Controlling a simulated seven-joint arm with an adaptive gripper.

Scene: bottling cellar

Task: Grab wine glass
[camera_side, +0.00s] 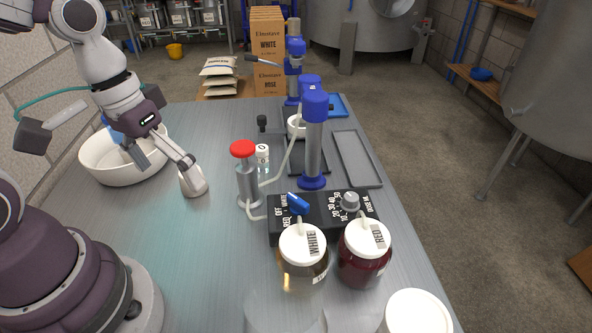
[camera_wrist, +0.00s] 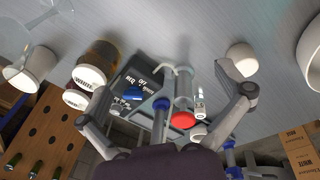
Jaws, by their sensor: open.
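Clear glass shapes, which look like wine glasses, show faintly at the bottom edge of the side view (camera_side: 274,312), in front of the jars. Clear, partly cut-off glass outlines also show at the upper left of the wrist view (camera_wrist: 32,36). Their full form is hard to make out. My gripper (camera_side: 165,163) is open over the left part of the metal table, well away from these glass shapes. In the wrist view its fingers (camera_wrist: 161,78) are spread with nothing held between them. One fingertip overlaps a small pale cup (camera_side: 193,183) in the side view; contact cannot be told.
A black control box (camera_side: 285,224) with knobs stands mid-table, with WHITE (camera_side: 303,262) and RED (camera_side: 364,262) jars in front. A red-topped pump (camera_side: 246,180) and blue-topped column (camera_side: 314,140) stand behind. A white basin (camera_side: 105,165) is at left. The front-left tabletop is clear.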

